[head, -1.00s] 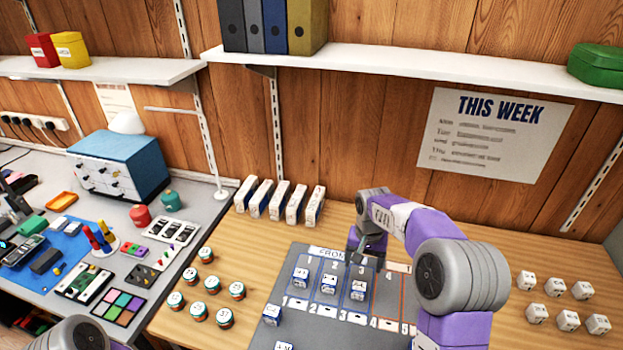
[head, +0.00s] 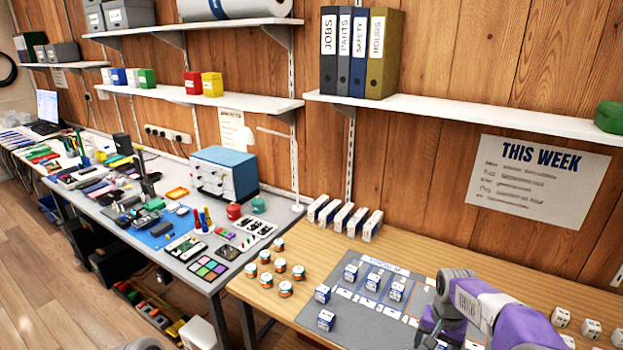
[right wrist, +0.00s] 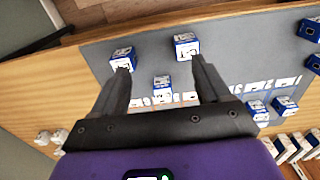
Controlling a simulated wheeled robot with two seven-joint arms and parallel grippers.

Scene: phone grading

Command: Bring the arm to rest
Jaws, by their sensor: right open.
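My right arm comes in at the lower right of the head view, with its gripper (head: 432,335) over the right front part of the grey mat (head: 375,322). In the right wrist view the right gripper (right wrist: 160,72) has its two fingers spread wide apart, with nothing held between them. Blue-and-white boxes stand on the mat, one (right wrist: 122,58) near the left fingertip and another (right wrist: 186,46) near the right fingertip in that view. I cannot tell if the fingers touch them. My left gripper is not in view; only a bit of grey arm shows at the bottom left edge.
Several small round tins (head: 280,270) stand left of the mat. Tall boxes (head: 345,218) line up behind it. White cubes (head: 591,328) sit at the right. A grey bench (head: 195,282) with a blue-topped device (head: 225,172) stands at the left. A shelf (head: 450,115) runs above.

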